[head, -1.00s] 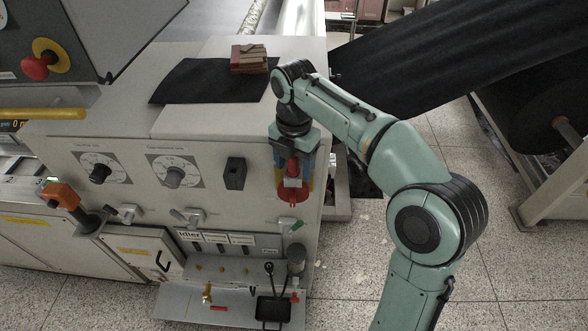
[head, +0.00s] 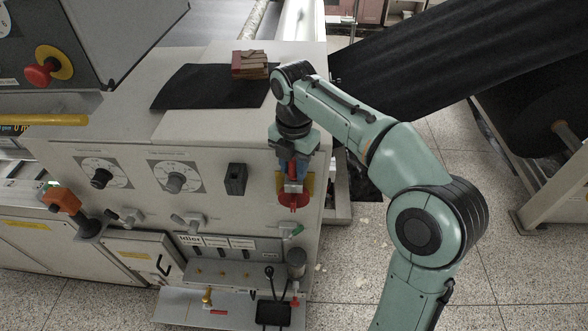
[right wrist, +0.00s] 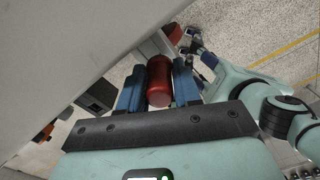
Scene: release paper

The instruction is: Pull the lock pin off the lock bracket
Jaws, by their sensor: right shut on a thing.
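My right gripper (head: 292,172) points down in front of the right end of the cabinet's front panel. In the right wrist view its two blue fingers (right wrist: 158,88) are shut on a red cylinder (right wrist: 160,78), which I take as the lock pin's grip. In the head view the red part (head: 289,170) shows just at the fingers. Below it is a red fixture with a small pale piece, in front of a yellow plate (head: 309,188); I take this as the lock bracket (head: 294,200). Whether the pin still touches the bracket is hard to tell. My left gripper is not in view.
The panel has two dials (head: 174,182), a black switch block (head: 236,179) and grey handles (head: 189,222). A shelf (head: 180,306) juts out below. A black sheet (head: 205,88) and a stack of samples (head: 250,65) lie on top. Open floor is to the right.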

